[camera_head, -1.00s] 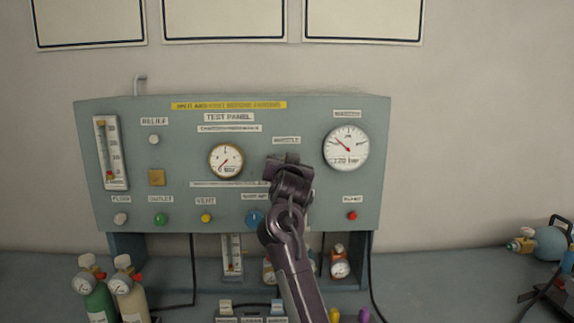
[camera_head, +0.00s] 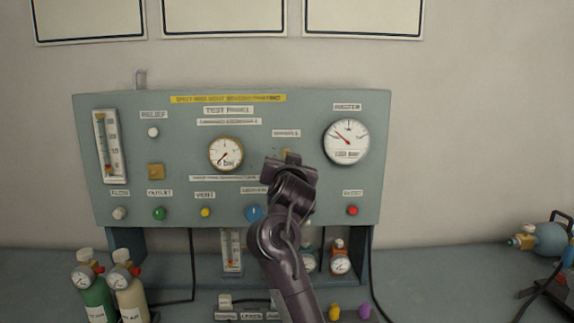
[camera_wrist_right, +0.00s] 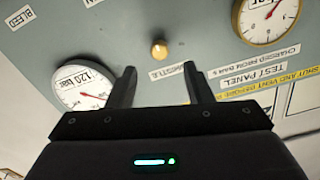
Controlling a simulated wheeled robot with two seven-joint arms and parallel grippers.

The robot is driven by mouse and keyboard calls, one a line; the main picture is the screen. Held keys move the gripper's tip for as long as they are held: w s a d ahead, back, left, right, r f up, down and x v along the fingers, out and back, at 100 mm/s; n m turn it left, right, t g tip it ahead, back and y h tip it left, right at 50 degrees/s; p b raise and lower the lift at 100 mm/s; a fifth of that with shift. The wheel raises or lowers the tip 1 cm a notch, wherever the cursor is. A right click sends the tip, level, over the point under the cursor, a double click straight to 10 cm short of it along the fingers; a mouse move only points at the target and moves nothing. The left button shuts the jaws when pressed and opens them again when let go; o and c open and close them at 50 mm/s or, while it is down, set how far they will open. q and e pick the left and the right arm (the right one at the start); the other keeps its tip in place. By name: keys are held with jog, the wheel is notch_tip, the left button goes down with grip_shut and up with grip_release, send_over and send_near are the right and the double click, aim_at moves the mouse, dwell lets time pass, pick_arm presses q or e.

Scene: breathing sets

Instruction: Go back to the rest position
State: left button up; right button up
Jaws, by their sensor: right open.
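My right gripper (camera_head: 289,168) is in front of the grey-green test panel (camera_head: 290,110), below the whistle label. In the right wrist view its two fingers (camera_wrist_right: 160,82) are apart with nothing between them. A small brass whistle knob (camera_wrist_right: 159,50) stands on the panel beyond the fingertips, clear of them. In the head view the gripper hides most of this knob. My left gripper is in neither view.
Two gauged cylinders, one green (camera_head: 97,300) and one cream (camera_head: 131,300), stand at the lower left. Dark hoses hang below the panel. The bench between the right-hand hose and the bag is clear.

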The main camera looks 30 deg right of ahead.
jog(key=shift+s+a, duration=0.25)
jog(key=shift+s, duration=0.2)
